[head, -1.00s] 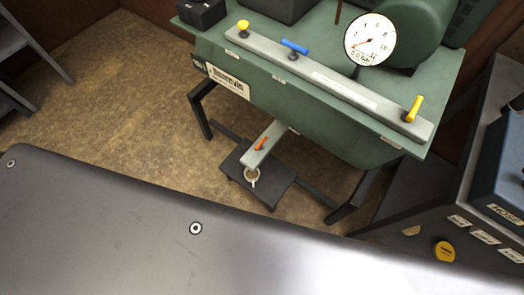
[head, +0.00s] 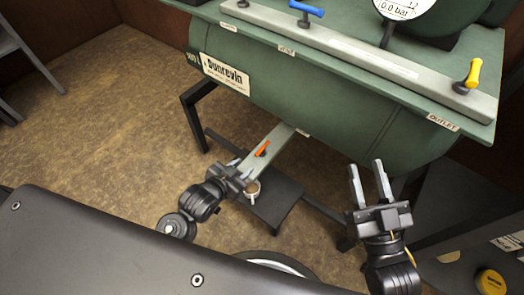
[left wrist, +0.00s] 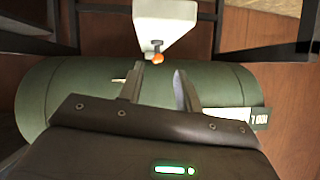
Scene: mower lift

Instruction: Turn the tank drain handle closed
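The orange drain handle (head: 262,148) sits on a pale grey bracket (head: 277,139) that sticks out low from the green tank (head: 330,100). My left gripper (head: 240,168) is at the near end of this bracket, just short of the handle. In the left wrist view the handle (left wrist: 158,59) shows small and orange, beyond the gap between the spread fingers of my left gripper (left wrist: 160,78). The gripper looks open and empty. My right gripper (head: 368,170) is open and empty, fingers pointing up, in front of the tank's right part.
A small cup (head: 253,188) is under the bracket by a dark platform (head: 278,203). Blue (head: 306,9) and yellow (head: 473,73) handles sit on the upper rail (head: 350,52). A gauge (head: 403,5) is above. Dark stand legs (head: 190,110) flank the tank.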

